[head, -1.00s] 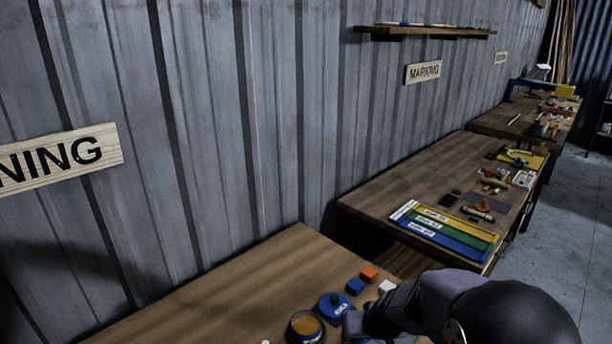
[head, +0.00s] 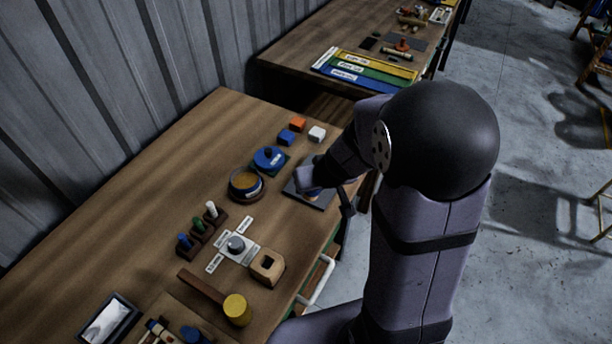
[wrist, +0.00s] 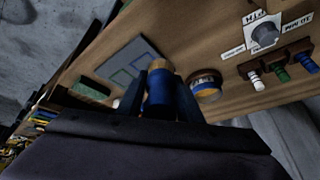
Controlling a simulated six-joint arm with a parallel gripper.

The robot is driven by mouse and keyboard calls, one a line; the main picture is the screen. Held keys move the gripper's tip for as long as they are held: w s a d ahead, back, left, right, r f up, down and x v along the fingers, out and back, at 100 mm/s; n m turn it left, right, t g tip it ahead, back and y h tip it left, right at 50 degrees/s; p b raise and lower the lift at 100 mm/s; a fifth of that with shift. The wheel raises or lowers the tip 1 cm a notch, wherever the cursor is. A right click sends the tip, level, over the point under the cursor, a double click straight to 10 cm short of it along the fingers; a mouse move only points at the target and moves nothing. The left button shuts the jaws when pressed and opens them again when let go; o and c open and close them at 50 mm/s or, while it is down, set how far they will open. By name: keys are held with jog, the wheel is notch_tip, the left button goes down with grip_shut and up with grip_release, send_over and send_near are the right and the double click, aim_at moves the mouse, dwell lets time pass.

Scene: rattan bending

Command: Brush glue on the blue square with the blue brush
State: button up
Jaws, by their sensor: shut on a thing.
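My gripper (wrist: 161,98) is shut on the blue brush (wrist: 159,92), a thick blue body with a tan end. In the head view my gripper (head: 309,184) is over the grey plate (head: 296,187) on the bench, and little of the brush shows. In the wrist view the plate (wrist: 113,66) carries blue and green square outlines; the blue square (wrist: 139,61) lies to the left of the brush end. I cannot tell whether the brush touches the plate. The open glue pot (head: 246,183) with amber contents stands beside the plate; it also shows in the wrist view (wrist: 206,84).
A blue lid (head: 269,159) lies behind the pot, near orange (head: 297,125), blue (head: 286,137) and white cubes (head: 317,133). A dial (head: 236,245), a wooden block (head: 268,266) and a yellow-headed mallet (head: 236,308) are nearer.

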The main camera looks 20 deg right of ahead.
jog(key=shift+d+f, duration=0.15)
jog(key=shift+d, duration=0.05)
jog(key=w+d+r, duration=0.4)
jog(key=w+r, duration=0.1)
jog(key=w, duration=0.5)
jog(key=shift+w, duration=0.15)
jog(key=shift+f+b, duration=0.1)
jog(key=shift+b, duration=0.2)
jog(key=shift+d+f+b, duration=0.1)
jog(key=shift+f+b, duration=1.65)
jog(key=shift+f, duration=0.7)
